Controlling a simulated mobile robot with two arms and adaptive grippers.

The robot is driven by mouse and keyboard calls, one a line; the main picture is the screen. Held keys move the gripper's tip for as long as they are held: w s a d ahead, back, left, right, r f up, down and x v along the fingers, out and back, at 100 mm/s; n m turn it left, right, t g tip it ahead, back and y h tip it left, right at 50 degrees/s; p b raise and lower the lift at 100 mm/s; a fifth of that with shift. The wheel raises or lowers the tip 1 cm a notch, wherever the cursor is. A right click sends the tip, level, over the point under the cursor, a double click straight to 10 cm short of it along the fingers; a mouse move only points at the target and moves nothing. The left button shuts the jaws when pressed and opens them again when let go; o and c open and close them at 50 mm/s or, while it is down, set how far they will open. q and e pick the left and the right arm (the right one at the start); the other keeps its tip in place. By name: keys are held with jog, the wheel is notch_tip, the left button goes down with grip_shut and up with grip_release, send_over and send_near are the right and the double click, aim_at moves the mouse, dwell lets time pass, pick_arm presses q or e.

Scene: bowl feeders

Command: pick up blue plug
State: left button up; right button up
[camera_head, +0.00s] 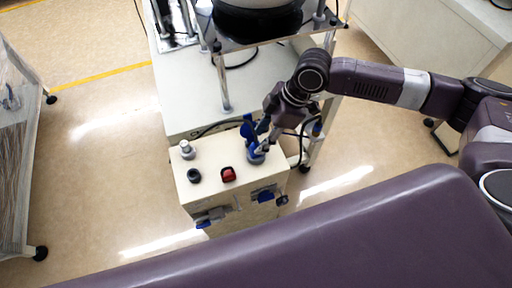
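My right gripper (264,147) reaches down from the right to the back right corner of the top of a cream control box. A blue part (256,157), which looks like the blue plug, sits on the box top right at its fingertips. More blue (247,127) stands up just behind, and I cannot tell whether it belongs to the plug. The fingertips overlap the blue part in the picture. They are too small to tell whether they grip it. My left gripper is not in view.
The control box (217,190) also carries a grey knob (187,151), a black knob (194,176) and a red switch (228,174). Blue connectors (265,196) show on its front. A bench with a bowl feeder (256,20) stands behind. A cart (20,150) is at the left; open floor lies between.

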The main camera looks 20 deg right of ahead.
aim_at(257, 146)
jog(key=shift+d+p+x, duration=0.1)
jog(key=shift+p+x, duration=0.15)
jog(key=shift+x, duration=0.85)
jog(key=shift+d+p+x, duration=0.15)
jog(key=shift+p+x, duration=0.1)
jog(key=shift+x, duration=0.85)
jog(key=shift+s+f, duration=0.1)
jog(key=shift+s, duration=0.05)
jog(key=shift+c, duration=0.3)
grip_shut()
